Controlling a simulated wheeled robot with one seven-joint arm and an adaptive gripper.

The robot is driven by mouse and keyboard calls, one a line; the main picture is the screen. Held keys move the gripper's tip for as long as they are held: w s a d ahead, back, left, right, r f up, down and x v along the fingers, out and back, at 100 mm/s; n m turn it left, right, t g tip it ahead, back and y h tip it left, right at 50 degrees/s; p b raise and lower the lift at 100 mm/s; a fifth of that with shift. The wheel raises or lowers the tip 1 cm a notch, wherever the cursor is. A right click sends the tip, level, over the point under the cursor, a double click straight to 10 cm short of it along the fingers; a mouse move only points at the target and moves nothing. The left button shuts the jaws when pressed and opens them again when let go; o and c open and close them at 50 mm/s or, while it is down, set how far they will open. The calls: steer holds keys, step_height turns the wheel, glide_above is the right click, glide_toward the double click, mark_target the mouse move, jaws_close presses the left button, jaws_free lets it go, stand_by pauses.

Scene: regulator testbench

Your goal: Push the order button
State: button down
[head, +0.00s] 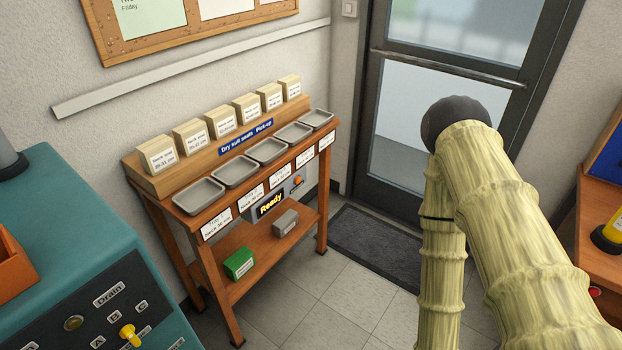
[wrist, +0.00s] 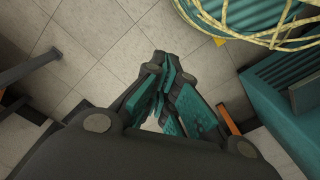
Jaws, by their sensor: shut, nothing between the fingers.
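A small orange button (head: 298,181) sits on a grey panel beside the lit "Ready" display (head: 270,204). The panel is under the top of the wooden pick-up table (head: 329,135). A red button (head: 595,291) shows partly at the right edge; I cannot read a label on either button. My gripper (wrist: 170,66) is shut and empty in the wrist view, over bare floor tiles. The head view shows my pale, ribbed-sleeved arm at the right, but not the gripper's fingers. Neither button shows in the wrist view.
Several grey trays (head: 266,150) line the table top. A green box (head: 239,264) and a grey box (head: 285,223) are on its lower shelf. A teal bench (head: 70,235) stands at left. A dark mat (head: 375,246) lies before the door (head: 400,120). Tiled floor between is clear.

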steer(key=w+a+f+t+y+b, duration=0.1)
steer(key=w+a+f+t+b, duration=0.15)
steer(key=w+a+b, duration=0.65)
steer(key=w+a+f+m+t+y+b, duration=0.15)
steer(key=w+t, duration=0.25)
steer(key=w, duration=1.1)
steer(key=w+a+f+n+t+y+b, duration=0.1)
steer(key=w+a+f+t+y+b, duration=0.15)
steer(key=w+a+b, duration=0.65)
steer(key=w+r+m+t+b, duration=0.1)
steer(key=w+r+t, duration=0.25)
steer(key=w, duration=0.55)
steer(key=w+r+m+t+b, duration=0.15)
steer(key=w+r, duration=0.25)
steer(key=w, duration=0.6)
steer(key=w+d+r+m+t+h+b, duration=0.2)
steer(key=w+r+t+b, duration=0.3)
steer(key=w+r, duration=0.6)
step_height(320, 180, up, 3)
steer(key=shift+w+f+b, duration=0.1)
steer(key=shift+w+b, duration=0.1)
steer(key=shift+b, duration=0.15)
